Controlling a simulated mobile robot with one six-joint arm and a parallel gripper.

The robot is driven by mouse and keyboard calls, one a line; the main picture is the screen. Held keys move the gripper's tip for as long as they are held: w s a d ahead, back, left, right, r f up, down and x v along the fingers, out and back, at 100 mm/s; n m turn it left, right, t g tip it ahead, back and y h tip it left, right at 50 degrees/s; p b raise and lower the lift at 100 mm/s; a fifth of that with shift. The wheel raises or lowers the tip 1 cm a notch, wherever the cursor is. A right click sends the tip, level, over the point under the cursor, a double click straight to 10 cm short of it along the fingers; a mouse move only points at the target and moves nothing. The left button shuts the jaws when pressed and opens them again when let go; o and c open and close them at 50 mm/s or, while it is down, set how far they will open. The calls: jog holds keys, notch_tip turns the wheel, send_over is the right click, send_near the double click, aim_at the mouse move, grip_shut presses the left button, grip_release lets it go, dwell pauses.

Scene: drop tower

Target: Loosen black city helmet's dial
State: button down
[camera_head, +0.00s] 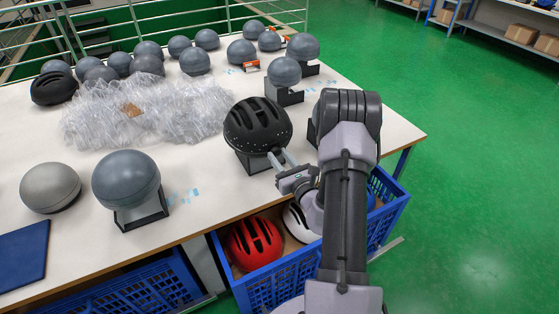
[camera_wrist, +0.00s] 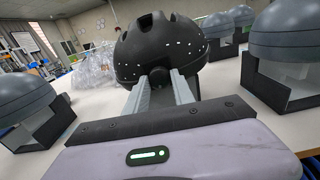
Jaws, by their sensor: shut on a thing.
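The black helmet (camera_head: 257,126) sits upright on a dark stand (camera_head: 258,163) near the front edge of the table. It has long vents on top and a row of small white dots along its lower rim. In the wrist view the helmet (camera_wrist: 158,45) is straight ahead. Its round dark dial (camera_wrist: 177,78) is low on the side facing me. My gripper (camera_wrist: 172,87) has its two grey fingers on either side of the dial, shut on it. In the head view my gripper (camera_head: 281,162) reaches the helmet's lower rim from the front right.
Grey headforms on stands are close on both sides, one at left (camera_head: 127,180). Crumpled clear plastic (camera_head: 142,112) lies behind the helmet at left. A blue crate (camera_head: 279,281) below the table edge holds a red helmet (camera_head: 254,243) and a white helmet (camera_head: 297,222).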

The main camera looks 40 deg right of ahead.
jog(key=shift+n+b, duration=0.3)
jog(key=shift+n, duration=0.6)
jog(key=c, duration=1.1)
grip_release()
jog(key=shift+o, duration=0.2)
jog(key=v, duration=1.7)
jog(key=shift+s+p, duration=0.25)
jog(key=shift+p, duration=0.1)
jog(key=shift+d+f, duration=0.1)
